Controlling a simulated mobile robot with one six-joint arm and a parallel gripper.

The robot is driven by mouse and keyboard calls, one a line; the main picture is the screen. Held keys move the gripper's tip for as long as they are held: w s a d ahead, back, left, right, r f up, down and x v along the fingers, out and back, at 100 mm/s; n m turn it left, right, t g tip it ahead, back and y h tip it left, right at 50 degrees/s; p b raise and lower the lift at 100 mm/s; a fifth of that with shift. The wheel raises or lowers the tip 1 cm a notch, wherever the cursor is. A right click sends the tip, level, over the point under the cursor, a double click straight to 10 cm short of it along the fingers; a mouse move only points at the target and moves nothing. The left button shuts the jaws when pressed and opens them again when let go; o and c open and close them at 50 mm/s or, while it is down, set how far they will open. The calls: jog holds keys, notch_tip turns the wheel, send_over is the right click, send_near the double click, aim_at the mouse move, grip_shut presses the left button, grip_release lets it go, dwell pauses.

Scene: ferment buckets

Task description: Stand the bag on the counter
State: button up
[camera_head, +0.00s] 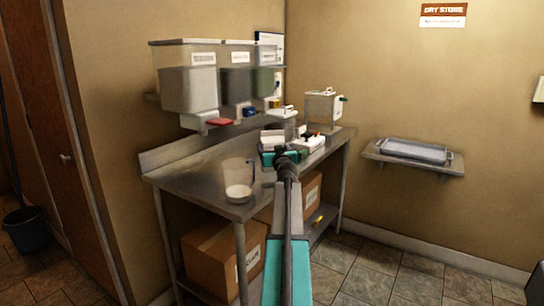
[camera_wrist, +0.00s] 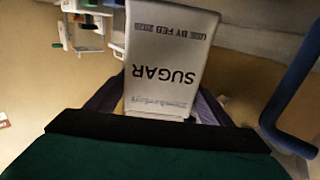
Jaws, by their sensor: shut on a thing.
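A pale bag (camera_wrist: 170,55) printed SUGAR fills the middle of the wrist view, its lettering upside down there. My gripper (camera_wrist: 158,112) is shut on it, with dark fingers on either side of its near end. In the head view my gripper (camera_head: 280,155) is over the steel counter (camera_head: 195,170), and the bag (camera_head: 272,137) shows as a small pale block just beyond it. I cannot tell whether the bag's base touches the counter.
A clear jug (camera_head: 238,175) with white contents stands left of my gripper. Its blue handle (camera_wrist: 290,95) seems close at right in the wrist view. A white scale-like item (camera_head: 310,142) lies to the right. Wall dispensers (camera_head: 188,85) hang behind; a white canister (camera_head: 322,106) stands farther back.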

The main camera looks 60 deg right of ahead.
jog(key=shift+d, duration=0.1)
jog(key=shift+w+d, duration=0.15)
jog(key=shift+w, duration=0.05)
jog(key=shift+w+d+f, duration=0.15)
jog(key=shift+f, duration=1.6)
jog(key=shift+f+b, duration=0.1)
jog(key=shift+b, duration=0.3)
jog(key=o, duration=1.5)
jog(key=shift+c, duration=0.2)
jog(key=b+v, duration=0.1)
jog(key=v, duration=1.1)
